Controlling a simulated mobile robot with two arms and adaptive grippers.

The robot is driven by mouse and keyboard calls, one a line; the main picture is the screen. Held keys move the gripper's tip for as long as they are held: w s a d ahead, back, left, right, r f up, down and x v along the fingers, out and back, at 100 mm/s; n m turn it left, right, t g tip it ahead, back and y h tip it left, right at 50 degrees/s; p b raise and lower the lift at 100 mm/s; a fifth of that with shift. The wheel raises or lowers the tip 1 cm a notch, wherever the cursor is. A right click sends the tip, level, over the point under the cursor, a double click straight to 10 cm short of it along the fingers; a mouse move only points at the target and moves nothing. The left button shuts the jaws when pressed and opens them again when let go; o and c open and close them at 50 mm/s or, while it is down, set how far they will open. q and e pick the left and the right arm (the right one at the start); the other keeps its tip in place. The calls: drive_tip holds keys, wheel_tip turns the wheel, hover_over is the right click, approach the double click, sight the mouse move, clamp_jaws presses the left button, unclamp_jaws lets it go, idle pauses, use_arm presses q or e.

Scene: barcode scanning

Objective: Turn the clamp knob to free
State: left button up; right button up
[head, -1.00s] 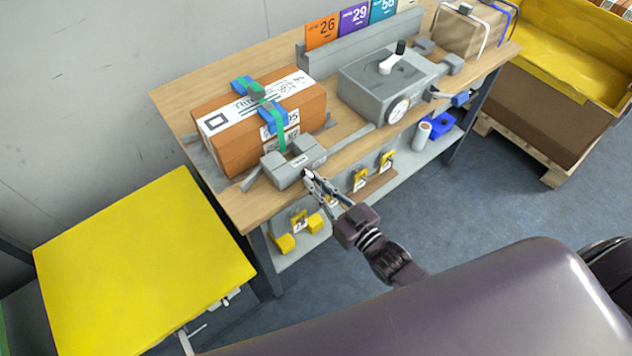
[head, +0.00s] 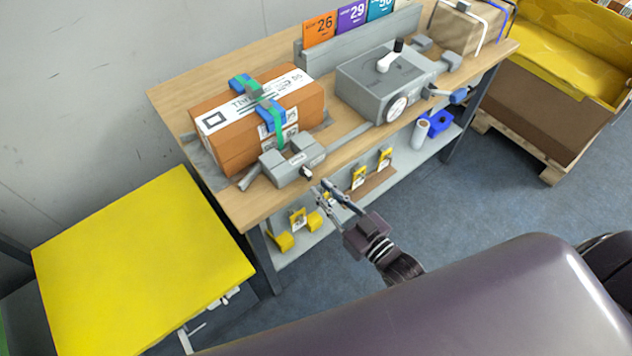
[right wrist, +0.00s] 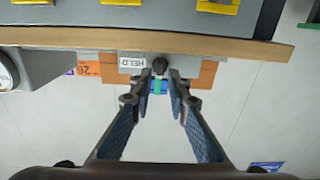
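The grey clamp block (head: 290,162) sits at the front edge of the workbench, against the strapped orange-brown carton (head: 262,118). Its small dark clamp knob (head: 307,173) sticks out of the front face; it also shows in the right wrist view (right wrist: 160,64). A white label (right wrist: 131,62) beside the knob appears upside down and seems to read HELD. My right gripper (head: 324,187) is open and empty, a short way in front of the knob. In the right wrist view its fingertips (right wrist: 160,76) stand apart, with the knob just beyond the gap. My left gripper is not in view.
A grey box with a dial and crank (head: 385,85) stands right of the carton on the workbench (head: 238,205). A lower shelf (head: 405,165) holds several yellow items and a blue one. A yellow-topped table (head: 140,260) stands at left.

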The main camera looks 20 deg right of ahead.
drive_tip(key=v, duration=0.8)
drive_tip(key=s+d+f+g+h, duration=0.1)
drive_tip(key=s+d+f+g, duration=0.1)
drive_tip(key=f, duration=0.7)
drive_tip(key=s+d+f+m+g+h, duration=0.1)
drive_tip(key=s+f+g+h, duration=0.15)
drive_tip(key=f, duration=0.55)
drive_tip(key=s+d+f+g+h, duration=0.1)
drive_tip(key=s+d+f+g, duration=0.15)
drive_tip(key=f, duration=0.65)
drive_tip(key=s+f+g+h, duration=0.1)
drive_tip(key=s+f+g, duration=0.3)
drive_tip(key=s+f, duration=0.5)
drive_tip(key=s+a+f+g, duration=0.1)
drive_tip(key=s+f+g, duration=0.4)
drive_tip(key=s+f, duration=0.4)
drive_tip(key=s, duration=0.6)
drive_tip(key=shift+s+a+m+h, duration=0.2)
drive_tip(key=shift+s+m+h, duration=0.15)
drive_tip(key=shift+m, duration=0.05)
